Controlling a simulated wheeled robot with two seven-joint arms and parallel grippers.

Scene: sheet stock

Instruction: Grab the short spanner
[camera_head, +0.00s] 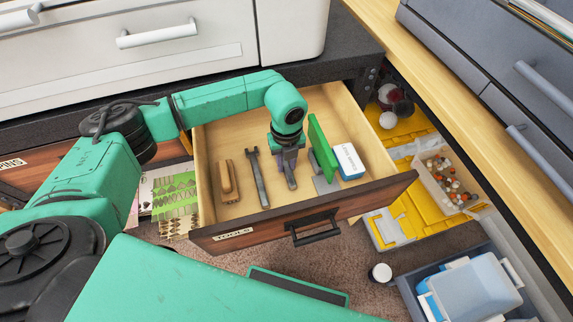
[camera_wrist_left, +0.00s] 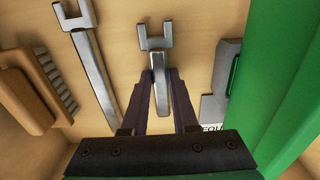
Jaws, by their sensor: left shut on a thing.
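The short spanner (camera_head: 291,182) is grey metal and lies in the open wooden drawer. My left gripper (camera_head: 288,163) points down into the drawer and is shut on it. In the left wrist view, the short spanner (camera_wrist_left: 157,62) runs between the fingertips of my left gripper (camera_wrist_left: 161,82), its forked head beyond them and part of its handle between them. It appears to be at the drawer floor; I cannot tell if it is lifted. A longer spanner (camera_head: 258,178) lies to its left, apart from the gripper, also in the left wrist view (camera_wrist_left: 92,75). My right gripper is not in view.
A wooden brush (camera_head: 228,182) lies at the drawer's left. A green upright piece (camera_head: 321,147) with a grey metal part stands close right of the gripper, beside a white box (camera_head: 349,161). The drawer front (camera_head: 300,222) and side walls surround them.

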